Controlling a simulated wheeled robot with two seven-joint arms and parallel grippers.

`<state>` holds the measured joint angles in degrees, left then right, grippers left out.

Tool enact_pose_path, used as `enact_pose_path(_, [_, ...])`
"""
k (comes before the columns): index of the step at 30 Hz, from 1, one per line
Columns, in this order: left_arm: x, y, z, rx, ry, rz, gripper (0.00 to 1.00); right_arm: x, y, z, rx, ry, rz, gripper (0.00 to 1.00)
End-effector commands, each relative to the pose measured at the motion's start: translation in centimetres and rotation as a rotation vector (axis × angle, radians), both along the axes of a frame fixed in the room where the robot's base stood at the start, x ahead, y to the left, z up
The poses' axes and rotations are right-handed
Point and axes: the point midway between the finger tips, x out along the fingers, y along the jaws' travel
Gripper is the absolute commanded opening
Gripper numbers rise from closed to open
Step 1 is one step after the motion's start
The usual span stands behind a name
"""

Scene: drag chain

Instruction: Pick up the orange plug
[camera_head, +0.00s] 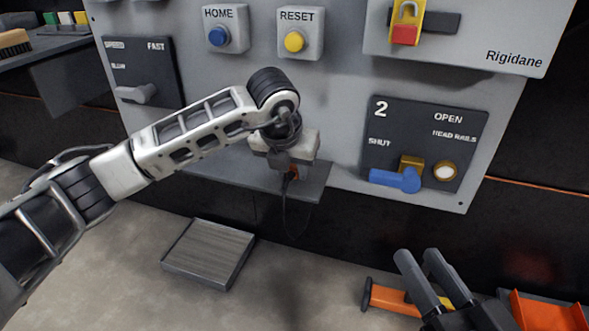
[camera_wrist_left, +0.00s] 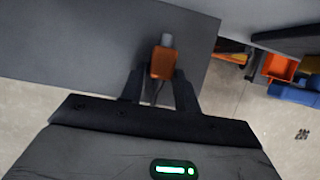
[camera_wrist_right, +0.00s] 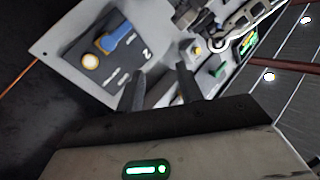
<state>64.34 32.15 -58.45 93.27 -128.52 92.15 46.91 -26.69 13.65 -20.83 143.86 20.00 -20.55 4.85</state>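In the left wrist view the orange plug (camera_wrist_left: 162,63), with a grey tip, lies between the fingertips of my left gripper (camera_wrist_left: 159,76). The fingers stand apart on both sides of it, with a small gap at the left; contact on the right side is unclear. My right gripper (camera_head: 418,253) is at the lower right, away from the plug; its fingers are apart and empty in the right wrist view (camera_wrist_right: 161,78).
The grey shelf (camera_head: 313,182) juts from the control panel (camera_head: 340,130) with its buttons and levers. A grey tray (camera_head: 208,252) lies on the floor. An orange-handled tool (camera_head: 388,299) and an orange bin (camera_head: 545,312) are near my right gripper.

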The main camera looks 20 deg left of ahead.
Motion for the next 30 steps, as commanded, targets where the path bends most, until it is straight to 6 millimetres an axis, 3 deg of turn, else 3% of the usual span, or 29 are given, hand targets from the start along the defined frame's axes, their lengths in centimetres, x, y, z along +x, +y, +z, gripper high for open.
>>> enact_pose_path(1, [0.0,0.0,0.0,0.0,0.0,0.0,0.18,0.0,0.0,0.0,0.0,0.001,0.0,0.36])
enact_pose_path(3, [0.0,0.0,0.0,0.0,0.0,0.0,0.03,0.0,0.0,0.0,0.0,0.001,0.0,0.36])
enact_pose_path(16, [0.0,0.0,0.9,0.0,-0.002,0.001,0.02,-0.1,0.1,0.1,0.007,0.016,0.007,0.36])
enact_pose_path(19, [0.1,0.0,2.1,-0.001,-0.004,0.001,0.02,-0.3,0.2,-0.1,0.015,0.056,0.017,0.36])
enact_pose_path(22, [0.0,0.0,3.7,-0.001,-0.004,0.0,0.02,-1.2,0.3,-1.7,0.048,0.174,0.02,0.36])
enact_pose_path(30, [-3.6,2.2,8.6,0.001,-0.005,0.0,0.02,-1.5,0.2,-2.4,-0.027,0.227,0.011,0.36])
